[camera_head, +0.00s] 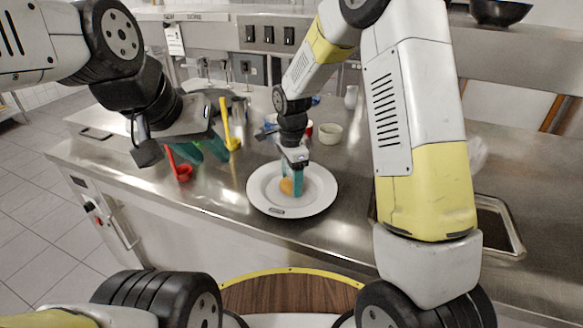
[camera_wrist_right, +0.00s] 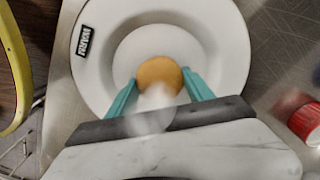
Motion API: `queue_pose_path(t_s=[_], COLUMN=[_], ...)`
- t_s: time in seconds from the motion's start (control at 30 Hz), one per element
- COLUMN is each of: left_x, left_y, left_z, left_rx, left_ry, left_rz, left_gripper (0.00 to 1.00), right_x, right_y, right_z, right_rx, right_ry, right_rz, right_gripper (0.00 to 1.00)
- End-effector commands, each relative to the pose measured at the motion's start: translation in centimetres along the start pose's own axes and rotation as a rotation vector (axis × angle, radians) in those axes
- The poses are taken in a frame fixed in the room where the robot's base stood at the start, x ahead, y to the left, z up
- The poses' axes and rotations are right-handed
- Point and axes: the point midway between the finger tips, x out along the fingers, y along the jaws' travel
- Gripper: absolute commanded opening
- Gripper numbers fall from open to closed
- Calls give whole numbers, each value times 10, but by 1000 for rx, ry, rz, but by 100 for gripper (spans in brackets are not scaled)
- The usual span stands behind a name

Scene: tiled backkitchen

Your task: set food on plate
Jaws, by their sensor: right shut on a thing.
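A white plate (camera_head: 316,205) lies on the steel counter, and it fills much of the right wrist view (camera_wrist_right: 228,58). My right gripper (camera_head: 293,186) points down over the plate, its teal fingers on both sides of a round orange-brown food item (camera_head: 286,186). In the right wrist view the food (camera_wrist_right: 160,72) sits between the fingertips of the gripper (camera_wrist_right: 160,88), over the plate's middle. I cannot tell whether it touches the plate. My left gripper (camera_head: 205,150) is over the counter to the left, with teal fingers apart and nothing seen between them.
A red ladle (camera_head: 183,172) and a yellow utensil (camera_head: 228,130) are by my left gripper. A cream bowl (camera_head: 331,133) and a red item (camera_head: 308,130) stand behind the plate. A sink (camera_head: 497,225) is at the right. The counter's front edge is near the plate.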

Motion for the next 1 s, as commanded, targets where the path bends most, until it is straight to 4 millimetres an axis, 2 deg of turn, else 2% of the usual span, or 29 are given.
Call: queue_pose_path(t_s=[0.1, 0.13, 0.23, 0.53, 0.67, 0.77, 1.0], left_x=[0, 0, 0, 0, 0, 0, 0], left_y=[0, 0, 0, 0, 0, 0, 0], left_z=[0, 0, 0, 0, 0, 0, 0], left_rx=[0, 0, 0, 0, 0, 0, 0], left_ry=[0, 0, 0, 0, 0, 0, 0], left_rz=[0, 0, 0, 0, 0, 0, 0], left_gripper=[36, 36, 36, 36, 36, 36, 36], right_x=[3, 3, 3, 2, -6, -21, -74], right_y=[0, 0, 0, 0, -1, -1, -1], right_z=[0, 0, 0, 0, 0, 0, 0], right_rx=[0, -1, 0, 0, 0, -1, 0], right_ry=[0, 0, 0, 0, 0, 1, 1], right_rz=[1, 1, 0, 0, -3, -5, -6], right_gripper=[16, 62, 82, 82, 82, 82, 82])
